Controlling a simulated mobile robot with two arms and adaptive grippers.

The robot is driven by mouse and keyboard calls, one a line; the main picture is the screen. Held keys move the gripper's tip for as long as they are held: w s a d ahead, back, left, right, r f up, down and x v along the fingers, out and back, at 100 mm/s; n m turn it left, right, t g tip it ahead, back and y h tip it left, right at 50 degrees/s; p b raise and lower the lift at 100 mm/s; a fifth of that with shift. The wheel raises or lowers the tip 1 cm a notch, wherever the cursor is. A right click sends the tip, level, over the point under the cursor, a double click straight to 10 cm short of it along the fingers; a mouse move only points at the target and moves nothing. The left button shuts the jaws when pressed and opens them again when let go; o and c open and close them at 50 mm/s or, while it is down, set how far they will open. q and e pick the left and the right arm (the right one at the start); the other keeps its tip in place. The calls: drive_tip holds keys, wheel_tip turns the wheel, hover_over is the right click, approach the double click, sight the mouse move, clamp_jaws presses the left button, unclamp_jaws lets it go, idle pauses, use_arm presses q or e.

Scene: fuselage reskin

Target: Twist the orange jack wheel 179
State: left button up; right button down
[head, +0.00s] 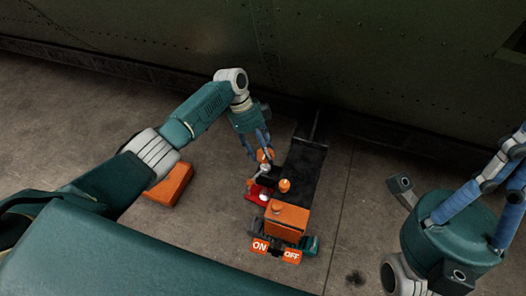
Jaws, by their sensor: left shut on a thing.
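The orange jack wheel (265,156) is a small round orange part on the left side of a low black jack (305,165) on the floor. My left gripper (257,148) points down at it and is shut on it; its fingers partly hide it. My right gripper (470,205) is at the right edge, away from the jack. Its fingers run out of the picture, so its opening is unclear.
An orange box (288,218) with ON and OFF labels sits at the jack's near end, beside an orange knob (285,185). A red part (257,193) lies beside the jack. An orange block (170,184) lies left. The green fuselage wall (330,60) stands behind.

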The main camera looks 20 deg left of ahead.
use_arm(q)
drive_tip(key=o, duration=1.1)
drive_tip(key=shift+w+d+r, duration=0.25)
drive_tip(key=shift+w+d, duration=0.05)
drive_tip(key=shift+d, duration=0.1)
drive_tip(key=shift+s+a+f, duration=0.15)
